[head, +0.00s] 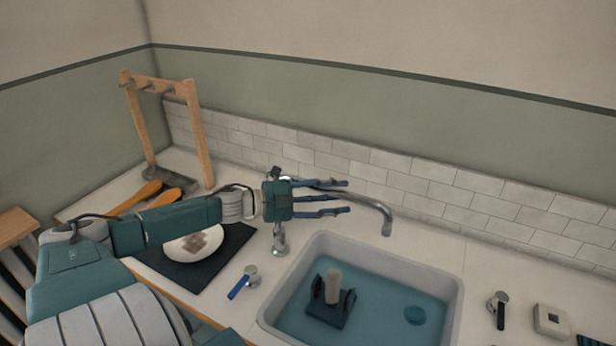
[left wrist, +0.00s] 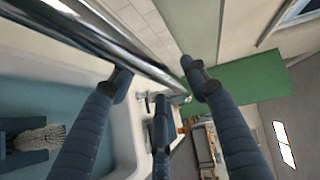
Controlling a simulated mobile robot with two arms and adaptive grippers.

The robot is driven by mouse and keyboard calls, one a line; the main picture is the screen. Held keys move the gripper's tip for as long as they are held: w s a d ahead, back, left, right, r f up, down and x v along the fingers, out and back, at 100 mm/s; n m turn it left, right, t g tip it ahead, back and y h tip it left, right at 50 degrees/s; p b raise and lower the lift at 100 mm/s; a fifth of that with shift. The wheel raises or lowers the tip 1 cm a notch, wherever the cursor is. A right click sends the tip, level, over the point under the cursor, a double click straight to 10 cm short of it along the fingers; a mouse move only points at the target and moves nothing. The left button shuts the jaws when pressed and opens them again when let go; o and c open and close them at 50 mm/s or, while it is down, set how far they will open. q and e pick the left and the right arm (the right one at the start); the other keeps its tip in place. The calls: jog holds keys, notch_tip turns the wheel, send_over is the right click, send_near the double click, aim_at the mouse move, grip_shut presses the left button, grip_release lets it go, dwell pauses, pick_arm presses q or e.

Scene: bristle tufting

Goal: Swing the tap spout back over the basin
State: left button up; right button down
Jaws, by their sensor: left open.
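The chrome tap spout (head: 385,213) rises from its base on the counter behind the left part of the basin (head: 457,305). It runs to the right, and its bent-down end shows above the basin's back edge; I cannot tell exactly what lies under it. My left gripper (head: 347,197) is open beside the near part of the spout, fingers pointing right, and hides some of the pipe. In the left wrist view the spout (left wrist: 125,55) crosses between the spread fingers. I cannot tell whether any finger touches it. My right gripper is not in view.
A dark fixture with a pale cylinder (head: 332,287) stands in the basin's water. A blue-handled valve (head: 243,283) is at the basin's left. A dark mat (head: 190,272) bears a white plate (head: 190,246). A wooden rack (head: 198,135) stands behind. The tiled wall (head: 420,185) is close behind the spout.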

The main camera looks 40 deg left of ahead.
pick_arm(q)
jog(key=v, duration=1)
jog(key=shift+s+a, duration=0.2)
jog(key=shift+s, duration=0.2)
